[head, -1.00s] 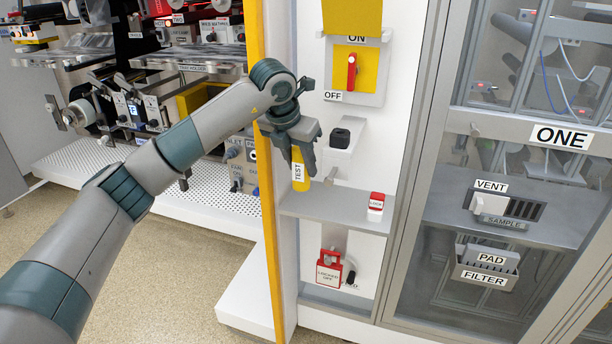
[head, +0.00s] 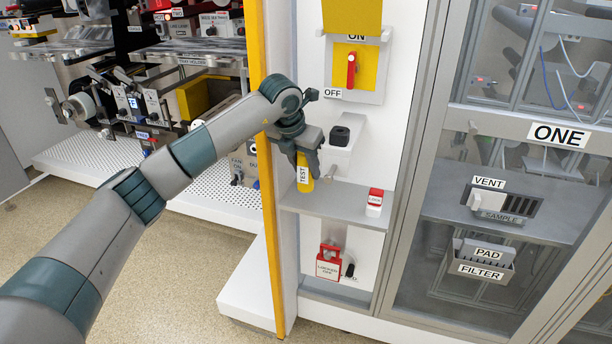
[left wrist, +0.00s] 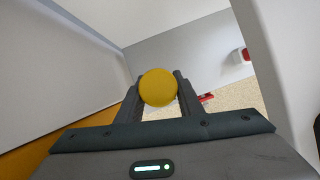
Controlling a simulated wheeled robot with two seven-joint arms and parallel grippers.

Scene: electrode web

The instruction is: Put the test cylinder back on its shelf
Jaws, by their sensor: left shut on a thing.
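The test cylinder (head: 304,174) is yellow with a white label reading TEST. It stands upright between the fingers of my left gripper (head: 304,163), which is shut on it. Its round yellow top (left wrist: 158,87) shows between the two fingers in the left wrist view. The grey shelf (head: 335,201) is under and to the right of the cylinder, and the cylinder is over its left part. I cannot tell whether the cylinder's bottom touches the shelf. My right gripper is not in view.
A red and white LOCK block (head: 375,199) stands on the shelf's right part. A grey bracket with a black socket (head: 340,136) juts from the wall above the shelf. A yellow post (head: 268,200) edges the left side. A glazed cabinet (head: 500,180) stands at right.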

